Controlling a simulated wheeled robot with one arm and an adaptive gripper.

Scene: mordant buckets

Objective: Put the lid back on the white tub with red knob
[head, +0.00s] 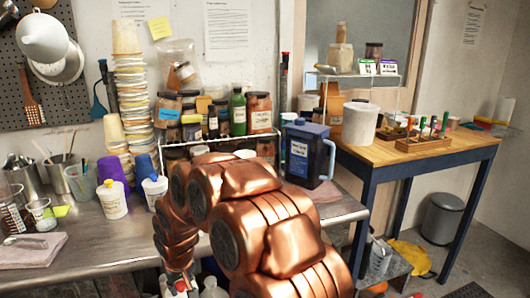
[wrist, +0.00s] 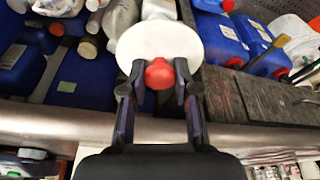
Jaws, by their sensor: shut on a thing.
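My gripper (wrist: 160,78) is shut on the red knob (wrist: 159,74) of a round white lid (wrist: 158,42) in the wrist view. The lid is held off the surfaces, over the area beyond the metal bench edge. Two small white tubs stand on the bench at left, one (head: 112,201) in front of a purple cup and one (head: 154,190) beside a blue cup. A larger white tub (head: 360,126) stands on the wooden table. I cannot tell which tub fits the lid.
A dark blue jug (head: 306,155) stands at the bench's right end. A rack of jars (head: 258,114) and stacked cups (head: 128,80) line the wall. A wooden holder (head: 422,142) sits on the right table. Blue canisters (wrist: 218,42) fill the wrist view. The bench front (head: 80,258) is partly clear.

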